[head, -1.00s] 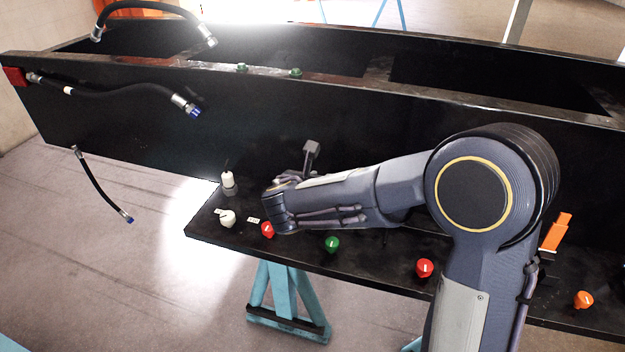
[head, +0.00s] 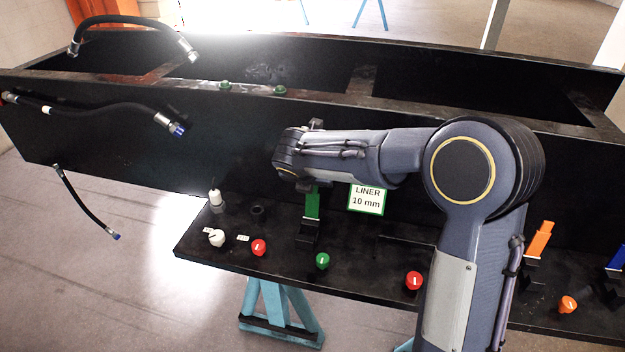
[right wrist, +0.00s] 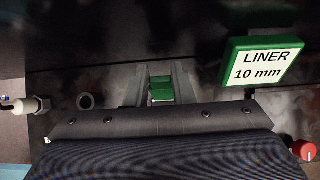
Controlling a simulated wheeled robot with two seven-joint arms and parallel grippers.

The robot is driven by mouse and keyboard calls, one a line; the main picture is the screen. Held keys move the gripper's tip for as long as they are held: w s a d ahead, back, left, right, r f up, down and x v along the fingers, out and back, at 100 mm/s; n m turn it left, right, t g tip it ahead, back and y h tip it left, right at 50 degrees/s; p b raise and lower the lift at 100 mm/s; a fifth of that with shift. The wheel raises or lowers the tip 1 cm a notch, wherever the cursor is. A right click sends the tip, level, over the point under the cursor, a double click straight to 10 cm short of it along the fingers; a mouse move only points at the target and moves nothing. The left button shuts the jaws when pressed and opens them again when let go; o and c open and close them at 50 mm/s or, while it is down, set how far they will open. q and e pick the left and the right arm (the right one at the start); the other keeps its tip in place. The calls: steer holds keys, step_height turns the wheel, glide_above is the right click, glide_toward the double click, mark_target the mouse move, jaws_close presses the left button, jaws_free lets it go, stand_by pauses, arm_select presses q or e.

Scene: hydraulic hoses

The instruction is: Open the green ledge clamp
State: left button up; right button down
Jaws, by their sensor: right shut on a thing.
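The green ledge clamp (head: 312,205) stands on the black ledge, its green lever upright above a black base. Its top goes behind my right wrist in the head view. In the right wrist view, the two fingers of my right gripper (right wrist: 161,90) stand on either side of the green lever (right wrist: 161,88), and the gripper is shut on it. The wrist housing hides the lower part of the clamp in that view. My left gripper is in neither view.
A green-framed "LINER 10 mm" sign (head: 367,199) is right of the clamp. Red (head: 259,248), green (head: 322,261) and orange (head: 567,305) knobs line the ledge's front. An orange clamp (head: 538,240) stands farther right. Black hoses (head: 110,106) hang at left.

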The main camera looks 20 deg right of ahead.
steer(key=shift+r, duration=0.15)
steer(key=c, duration=1.5)
jaws_free()
steer(key=shift+s+a, duration=0.1)
steer(key=b+v, duration=0.1)
steer(key=v, duration=0.6)
steer(key=shift+s+r, duration=0.15)
steer(key=shift+r, duration=0.15)
